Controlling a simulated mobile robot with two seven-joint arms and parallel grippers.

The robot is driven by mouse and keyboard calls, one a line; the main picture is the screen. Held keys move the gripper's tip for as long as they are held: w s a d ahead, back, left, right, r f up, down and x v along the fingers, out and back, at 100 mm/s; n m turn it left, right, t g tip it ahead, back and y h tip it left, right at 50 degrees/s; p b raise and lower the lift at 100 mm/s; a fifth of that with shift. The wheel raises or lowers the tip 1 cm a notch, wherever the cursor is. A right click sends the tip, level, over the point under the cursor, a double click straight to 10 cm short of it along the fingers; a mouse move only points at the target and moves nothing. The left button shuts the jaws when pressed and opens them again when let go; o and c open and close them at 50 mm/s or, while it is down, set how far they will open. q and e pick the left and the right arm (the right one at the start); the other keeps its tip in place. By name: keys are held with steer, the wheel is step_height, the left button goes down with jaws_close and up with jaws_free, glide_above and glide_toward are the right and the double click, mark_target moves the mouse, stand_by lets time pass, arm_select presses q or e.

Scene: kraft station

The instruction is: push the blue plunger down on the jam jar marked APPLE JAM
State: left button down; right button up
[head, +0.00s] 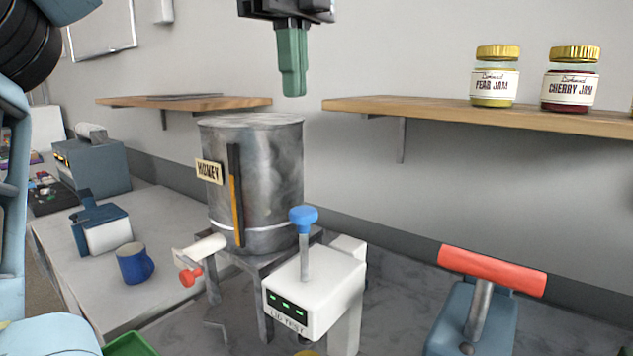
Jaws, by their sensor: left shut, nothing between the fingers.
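The blue plunger (303,218) tops a grey rod standing up from a white tester box marked LID TEST (312,290). The plunger is raised well above the box. Below the box, a bit of a yellow lid (306,353) shows at the bottom edge; the rest of that jar is out of frame, and no APPLE JAM label shows. My left gripper (292,92) points down with its green fingers shut and empty. In the picture it is above the plunger, apart from it and in front of the wall. My right gripper is not in view.
A steel HONEY tank (270,170) stands left of the tester. A red-handled press (490,270) is at right. A wooden shelf (400,110) holds PEAR JAM (495,85) and CHERRY JAM (571,90) jars. A blue mug (134,264) sits on the left bench.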

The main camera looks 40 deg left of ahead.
mark_target(300, 210)
arm_select(q)
steer(key=f, duration=1.3)
steer(key=shift+d, duration=0.2)
steer(key=shift+f, duration=0.55)
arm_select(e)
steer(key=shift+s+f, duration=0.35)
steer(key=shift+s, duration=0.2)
